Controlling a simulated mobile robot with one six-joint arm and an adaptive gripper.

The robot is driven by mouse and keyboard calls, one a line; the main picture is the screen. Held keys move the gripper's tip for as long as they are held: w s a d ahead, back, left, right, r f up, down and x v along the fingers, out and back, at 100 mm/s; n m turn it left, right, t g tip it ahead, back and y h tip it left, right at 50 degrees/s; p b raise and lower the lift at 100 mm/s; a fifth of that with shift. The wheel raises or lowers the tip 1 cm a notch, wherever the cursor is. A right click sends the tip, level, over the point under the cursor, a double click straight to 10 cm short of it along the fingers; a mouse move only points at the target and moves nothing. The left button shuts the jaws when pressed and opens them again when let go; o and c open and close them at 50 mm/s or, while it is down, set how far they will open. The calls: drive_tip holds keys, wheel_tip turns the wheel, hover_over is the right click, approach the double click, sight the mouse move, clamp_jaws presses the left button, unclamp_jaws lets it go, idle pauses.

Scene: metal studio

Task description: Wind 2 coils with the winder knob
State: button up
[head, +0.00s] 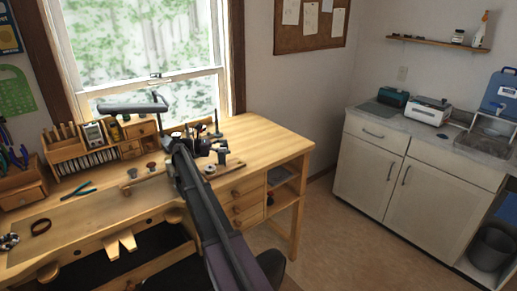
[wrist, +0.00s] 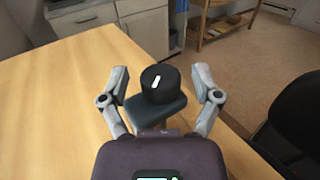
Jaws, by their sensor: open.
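The winder knob, a round black knob (wrist: 160,84) with a white mark on its face, shows in the middle of the wrist view. It stands above a dark grey block (wrist: 156,112). My gripper (wrist: 161,76) is open, with one grey finger on each side of the knob. A visible gap separates each finger from the knob, and nothing is gripped. In the head view my arm reaches over the wooden workbench (head: 258,136) and covers much of the spot where dark parts cluster. I cannot make out wire or coils in either view.
A lamp (head: 132,107) hangs over the back. The bench's right end is clear. A white cabinet (head: 390,179) stands apart.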

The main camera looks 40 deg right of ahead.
drive_tip(key=shift+s+n+t+h, duration=0.15)
drive_tip(key=shift+n+t+h, duration=0.15)
drive_tip(key=shift+t, duration=0.1)
